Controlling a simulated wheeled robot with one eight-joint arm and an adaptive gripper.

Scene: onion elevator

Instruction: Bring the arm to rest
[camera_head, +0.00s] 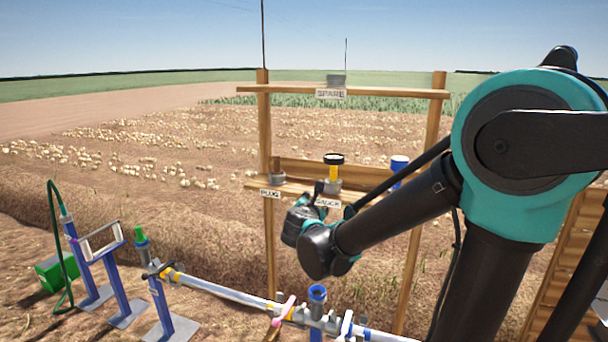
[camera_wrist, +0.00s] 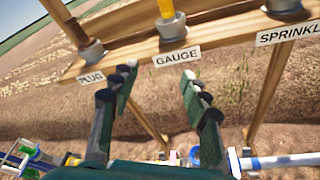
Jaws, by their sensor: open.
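My gripper (camera_wrist: 158,76) is open and empty in the wrist view. Its two green and dark fingers point at the wooden shelf, on either side below the GAUGE label (camera_wrist: 177,53). In the head view my arm reaches from the right to the shelf, and its links largely hide the gripper. The yellow gauge with a black top (camera_head: 333,172) stands upright in its holder on the shelf. Its lower yellow part shows at the top of the wrist view (camera_wrist: 166,9). The fingers are apart from it.
The wooden rack (camera_head: 264,150) carries a PLUG holder (camera_head: 277,179), a blue item (camera_head: 399,164) and an upper SPARE shelf (camera_head: 375,92). Below runs a pipe (camera_head: 225,293) with valves and a blue-topped fitting (camera_head: 317,293). Blue stands (camera_head: 85,265) and a green box (camera_head: 55,270) are at left.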

